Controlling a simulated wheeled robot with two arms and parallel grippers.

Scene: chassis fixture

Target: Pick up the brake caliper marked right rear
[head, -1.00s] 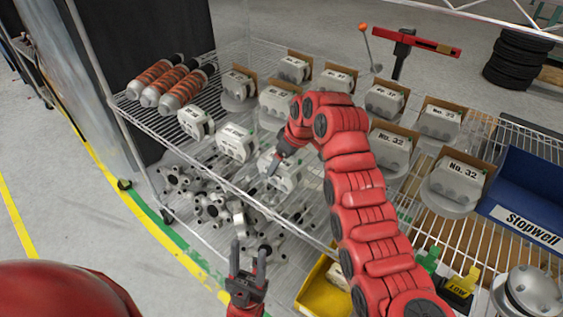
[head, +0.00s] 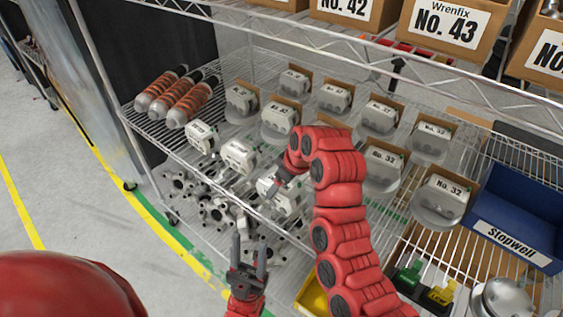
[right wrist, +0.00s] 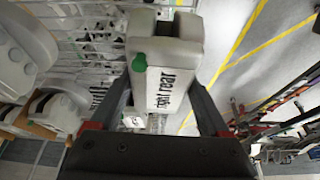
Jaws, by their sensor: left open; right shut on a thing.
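The caliper marked "right rear" (right wrist: 170,88) is grey-white with a green cap and fills the middle of the right wrist view. My right gripper (right wrist: 162,108) is shut on it, one finger on each side. In the head view the caliper (head: 284,198) is by the shelf's front edge, partly behind my right gripper (head: 277,187). Whether it touches the shelf I cannot tell. Two similar calipers, one farther left (head: 201,136) and one nearer (head: 239,157), stand to its left; their marks are too small to read. My left gripper (head: 249,258) is open and empty in front of the rack.
Orange coil-overs (head: 178,98) lie at the shelf's left end. A blue Stopwell bin (head: 510,235) is at the right. An upper shelf (head: 330,45) with cartons overhangs. Metal hubs (head: 205,200) lie below.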

